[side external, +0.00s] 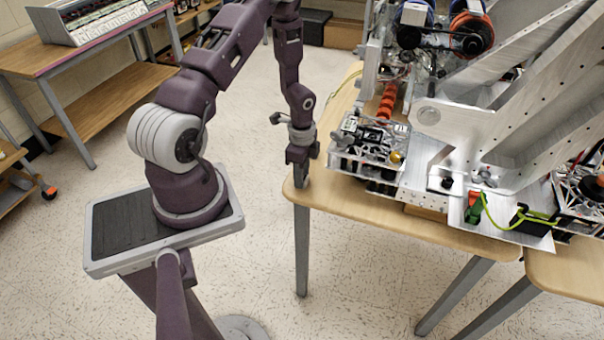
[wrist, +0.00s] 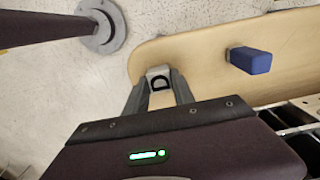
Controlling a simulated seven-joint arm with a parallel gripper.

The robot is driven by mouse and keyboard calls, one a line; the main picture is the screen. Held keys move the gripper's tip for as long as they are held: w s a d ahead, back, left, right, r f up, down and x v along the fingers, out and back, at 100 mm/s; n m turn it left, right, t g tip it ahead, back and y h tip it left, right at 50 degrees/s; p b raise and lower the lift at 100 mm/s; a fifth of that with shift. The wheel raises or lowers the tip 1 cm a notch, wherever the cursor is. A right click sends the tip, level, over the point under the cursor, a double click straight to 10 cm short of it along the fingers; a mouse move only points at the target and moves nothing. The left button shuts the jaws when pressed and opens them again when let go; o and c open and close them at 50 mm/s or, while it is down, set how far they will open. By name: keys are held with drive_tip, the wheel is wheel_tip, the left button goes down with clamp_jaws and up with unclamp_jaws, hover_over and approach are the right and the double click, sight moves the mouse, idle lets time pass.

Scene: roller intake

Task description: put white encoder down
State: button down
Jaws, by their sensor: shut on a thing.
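My gripper (wrist: 158,92) is shut on the white encoder (wrist: 157,72), a small pale piece with a black D-shaped mark, which shows between the fingertips in the wrist view. The gripper and encoder are over the rounded end of the light wooden table (wrist: 205,55). In the side external view my gripper (side external: 299,178) points down at the table's left corner. The encoder cannot be made out there. Whether it touches the tabletop cannot be told.
A blue block (wrist: 250,60) stands on the table to the right of the gripper in the wrist view. A large metal roller machine (side external: 480,110) covers much of the table, with its near module (side external: 368,145) close to my gripper. Bare wood lies around the left corner.

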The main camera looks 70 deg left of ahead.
drive_tip(key=shift+f, duration=0.1)
drive_tip(key=c, duration=1.1)
unclamp_jaws()
drive_tip(key=shift+o, duration=0.2)
drive_tip(key=d+r+n+t+y, duration=0.1)
drive_tip(key=d+r, duration=0.2)
drive_tip(key=r, duration=0.9)
drive_tip(key=d+r+n+y, duration=0.1)
drive_tip(key=d+r+n, duration=0.1)
drive_tip(key=r, duration=1)
drive_tip(key=s+d+r+n+t+h, duration=0.2)
drive_tip(key=s+d+r+n+t, duration=0.2)
drive_tip(key=s+d+r, duration=0.9)
drive_tip(key=shift+s+d+r+n+t, duration=0.15)
drive_tip(key=shift+d+r+n+t, duration=0.2)
drive_tip(key=shift+d+n, duration=0.75)
